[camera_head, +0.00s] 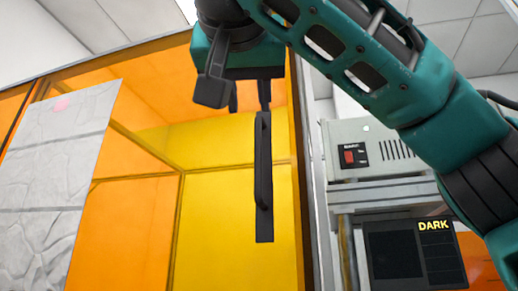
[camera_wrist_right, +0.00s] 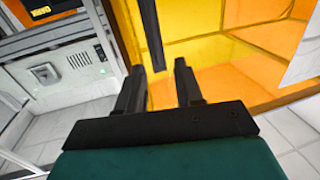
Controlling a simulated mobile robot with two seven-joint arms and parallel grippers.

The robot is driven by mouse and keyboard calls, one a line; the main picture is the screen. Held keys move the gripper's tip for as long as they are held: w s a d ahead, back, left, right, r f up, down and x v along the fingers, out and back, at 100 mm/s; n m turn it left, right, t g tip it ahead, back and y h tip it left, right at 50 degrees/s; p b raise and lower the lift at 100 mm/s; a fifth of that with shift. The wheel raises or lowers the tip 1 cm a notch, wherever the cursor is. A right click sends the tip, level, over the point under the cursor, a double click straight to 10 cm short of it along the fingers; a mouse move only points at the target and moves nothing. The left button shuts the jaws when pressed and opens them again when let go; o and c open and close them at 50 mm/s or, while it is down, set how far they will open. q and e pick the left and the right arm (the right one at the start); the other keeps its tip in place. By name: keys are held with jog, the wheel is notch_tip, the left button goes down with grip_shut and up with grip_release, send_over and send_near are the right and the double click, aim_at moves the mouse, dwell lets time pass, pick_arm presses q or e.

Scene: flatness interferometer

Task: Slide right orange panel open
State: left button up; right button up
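The orange see-through panel (camera_head: 225,220) fills the middle of the head view and looks closed near its right frame post. A long black upright handle (camera_head: 264,180) is on it near its right edge. My right gripper (camera_head: 249,108) is at the handle's top end, fingers pointing down. In the right wrist view its two fingers (camera_wrist_right: 160,68) are apart, with nothing clamped. The handle (camera_wrist_right: 152,38) appears there between the fingertips, nearer the left finger; I cannot tell if it touches. My left gripper is in neither view.
A grey instrument box with a red switch (camera_head: 350,157) stands right of the enclosure. Below it is a dark screen reading DARK (camera_head: 415,255). A pale grey patterned sheet (camera_head: 45,190) covers the left of the enclosure. Tiled floor (camera_wrist_right: 290,130) shows in the wrist view.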

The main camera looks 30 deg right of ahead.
aim_at(258, 136)
jog(key=x, duration=0.7)
jog(key=shift+w+d, duration=0.15)
jog(key=shift+d, duration=0.25)
jog(key=p+x, duration=0.2)
jog(key=x, duration=0.1)
jog(key=shift+w+d+r+p, duration=0.2)
jog(key=shift+w+r+p, duration=0.05)
jog(key=shift+r+p, duration=0.1)
jog(key=shift+w+d+f+p, duration=0.1)
jog(key=shift+w+d+p, duration=0.25)
jog(key=shift+p, duration=0.05)
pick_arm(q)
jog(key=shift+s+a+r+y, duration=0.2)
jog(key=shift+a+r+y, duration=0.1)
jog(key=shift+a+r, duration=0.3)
pick_arm(e)
jog(key=shift+w+d+f, duration=0.1)
jog(key=shift+f, duration=0.05)
jog(key=shift+c, duration=0.2)
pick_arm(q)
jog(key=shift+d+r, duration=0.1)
pick_arm(e)
grip_shut()
